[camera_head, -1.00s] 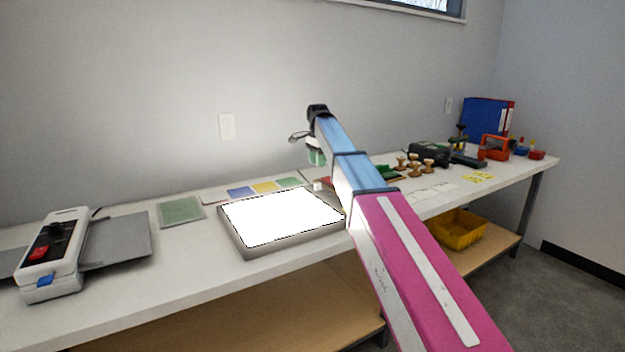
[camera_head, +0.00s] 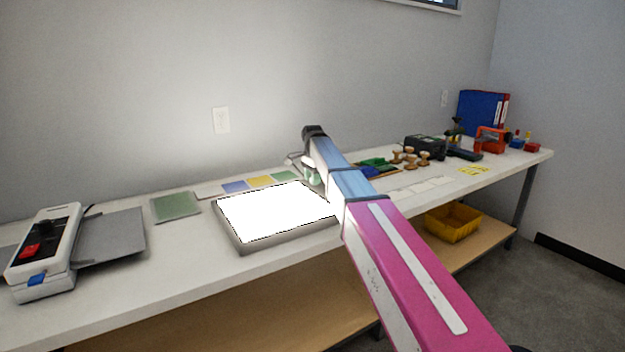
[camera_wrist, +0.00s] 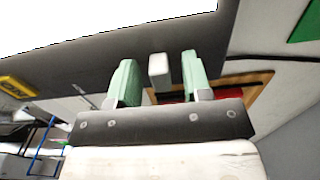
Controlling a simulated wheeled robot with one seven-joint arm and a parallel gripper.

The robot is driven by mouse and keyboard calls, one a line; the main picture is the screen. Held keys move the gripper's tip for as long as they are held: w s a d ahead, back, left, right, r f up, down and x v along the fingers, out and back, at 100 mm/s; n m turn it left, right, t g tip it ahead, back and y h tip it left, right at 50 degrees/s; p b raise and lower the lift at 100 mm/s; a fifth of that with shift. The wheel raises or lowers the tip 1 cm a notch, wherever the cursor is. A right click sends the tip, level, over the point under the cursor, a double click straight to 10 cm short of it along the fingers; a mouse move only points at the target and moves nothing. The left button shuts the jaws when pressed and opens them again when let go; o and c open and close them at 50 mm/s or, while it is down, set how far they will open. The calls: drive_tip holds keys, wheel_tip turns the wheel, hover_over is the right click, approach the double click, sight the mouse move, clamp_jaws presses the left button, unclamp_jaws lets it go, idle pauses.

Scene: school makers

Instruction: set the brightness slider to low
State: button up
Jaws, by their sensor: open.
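The light box (camera_head: 290,236) lies on the bench, its top glowing bright white inside a grey frame. In the wrist view its dark grey frame (camera_wrist: 75,60) crosses the picture below the lit panel. A small white slider knob (camera_wrist: 159,71) stands on this frame. My gripper (camera_wrist: 160,60) is open, with one pale green finger on each side of the knob in the picture. I see gaps beside both fingers; contact cannot be told. In the head view my gripper (camera_head: 311,178) is low at the box's back right corner, and the knob is hidden there.
Coloured cards (camera_head: 260,181) lie behind the box. Wooden-handled stamps (camera_head: 410,157) and a blue binder (camera_head: 480,112) stand farther right. The bench front is clear.

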clamp_jaws()
drive_tip(key=s+d, duration=0.2)
drive_tip(key=s, duration=0.1)
drive_tip(key=s+d, duration=0.2)
drive_tip(key=s, duration=0.2)
drive_tip(key=s+d, duration=0.3)
drive_tip(key=shift+s, duration=0.15)
unclamp_jaws()
drive_tip(key=shift+s, duration=0.1)
drive_tip(key=shift+r, duration=0.1)
wheel_tip(320, 180, up, 10)
drive_tip(key=shift+r, duration=0.25)
